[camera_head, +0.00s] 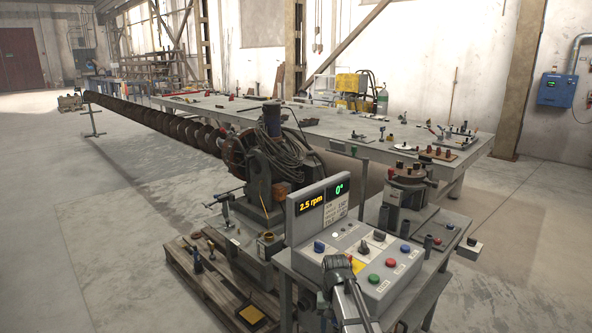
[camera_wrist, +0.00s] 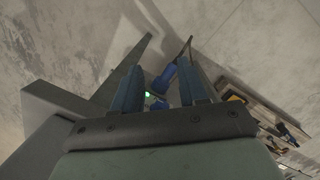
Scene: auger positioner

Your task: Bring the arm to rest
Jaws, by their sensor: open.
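My gripper (camera_head: 337,266) is at the lower middle of the head view, in front of the control box (camera_head: 372,296). In the wrist view its two blue fingers (camera_wrist: 160,88) stand apart with a clear gap, so it is open. A blue part and a small green light (camera_wrist: 148,97) show beyond the gap; I cannot tell what they belong to. Nothing is clearly held. The arm hides part of the box's front left. The box's display (camera_head: 325,203) reads 2.5 rpm and 0°.
A positioner with a long auger (camera_head: 160,118) runs to the back left. A wooden pallet (camera_head: 204,290) lies below it and also shows in the wrist view (camera_wrist: 262,108). A long table (camera_head: 330,125) with tools stands behind. Open floor (camera_head: 70,240) lies at left.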

